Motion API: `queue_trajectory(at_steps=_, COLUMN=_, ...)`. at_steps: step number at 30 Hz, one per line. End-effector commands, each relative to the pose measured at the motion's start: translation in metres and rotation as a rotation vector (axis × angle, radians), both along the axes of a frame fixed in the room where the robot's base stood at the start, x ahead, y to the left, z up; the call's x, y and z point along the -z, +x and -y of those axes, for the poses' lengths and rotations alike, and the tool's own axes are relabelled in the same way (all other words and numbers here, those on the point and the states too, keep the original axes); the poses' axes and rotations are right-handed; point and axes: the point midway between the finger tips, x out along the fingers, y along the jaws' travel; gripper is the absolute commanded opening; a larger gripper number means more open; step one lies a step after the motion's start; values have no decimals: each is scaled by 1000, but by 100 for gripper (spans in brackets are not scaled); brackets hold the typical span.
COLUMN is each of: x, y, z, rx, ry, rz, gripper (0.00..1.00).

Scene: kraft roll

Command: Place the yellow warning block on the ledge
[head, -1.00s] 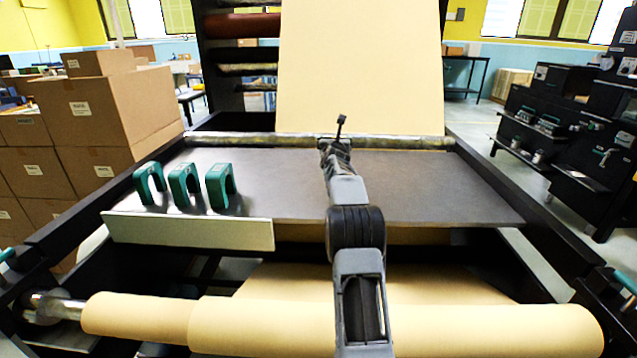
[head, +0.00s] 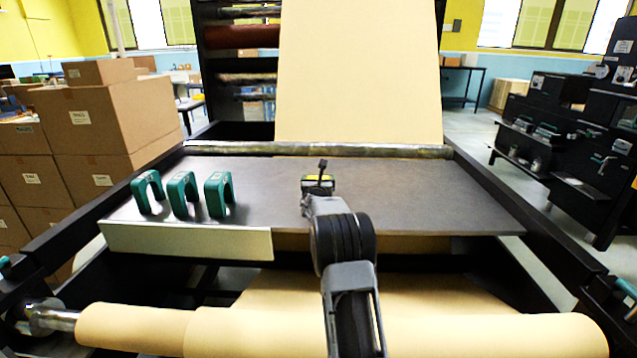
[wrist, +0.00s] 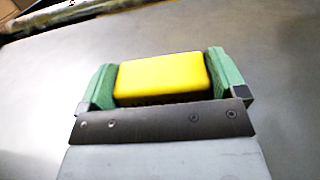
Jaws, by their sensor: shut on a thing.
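The yellow warning block (wrist: 160,76) sits between the two green fingers of my gripper (wrist: 161,82) in the wrist view. The gripper is shut on it. In the head view, a bit of the yellow block (head: 318,179) shows at the end of my arm, partly hidden by the gripper (head: 317,186). The block is over the middle of the wide dark grey ledge (head: 420,190). I cannot tell whether its underside touches the ledge.
Three green clamp-like pieces (head: 183,194) stand at the ledge's left end, behind a pale front strip (head: 185,241). A metal bar (head: 320,149) and a hanging kraft sheet (head: 360,70) are behind. A kraft roll (head: 140,328) lies in front. The ledge's right side is clear.

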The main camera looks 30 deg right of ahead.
Motion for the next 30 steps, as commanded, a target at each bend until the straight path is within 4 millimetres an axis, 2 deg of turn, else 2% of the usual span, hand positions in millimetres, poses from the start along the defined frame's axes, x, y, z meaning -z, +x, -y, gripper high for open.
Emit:
queue_trajectory(at_steps=12, x=5, y=0, z=0, rx=0, ry=-2, rz=4, gripper=64)
queue_trajectory(at_steps=13, x=5, y=0, z=0, rx=0, ry=-1, rz=3, gripper=91)
queue_trajectory(at_steps=16, x=4, y=0, z=0, rx=0, ry=-1, rz=3, gripper=100)
queue_trajectory(at_steps=26, x=0, y=-1, z=0, rx=0, ry=-1, rz=3, gripper=100)
queue_trajectory(at_steps=30, x=2, y=-15, z=-11, rx=0, ry=-1, rz=2, gripper=100)
